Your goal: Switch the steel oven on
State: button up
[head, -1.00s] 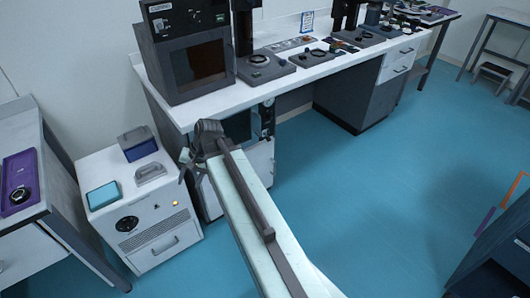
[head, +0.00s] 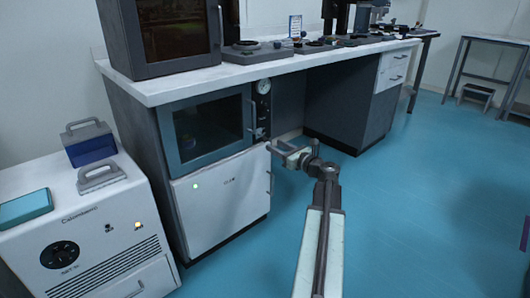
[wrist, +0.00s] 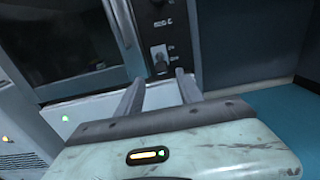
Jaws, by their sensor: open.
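The steel oven (head: 212,130) is set under the white bench, with a dark glass window in a grey frame. Its narrow side panel carries a round gauge (head: 263,86) and, lower down, a small dark switch (head: 260,132). In the wrist view the switch (wrist: 159,62) stands out from the panel beside small markings too blurred to read surely. My gripper (head: 279,152) is open and empty, just in front of the panel's lower part. In the wrist view its fingers (wrist: 159,80) spread either side below the switch, with no contact visible.
A white door (head: 222,200) with a green light lies below the oven. A white cabinet (head: 95,265) with a dial and a lit amber button stands left. The bench top (head: 170,88) overhangs the oven.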

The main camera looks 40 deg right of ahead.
aim_at(266, 140)
jog(key=w, duration=0.7)
jog(key=shift+w+d, duration=0.25)
jog(key=shift+d, duration=0.1)
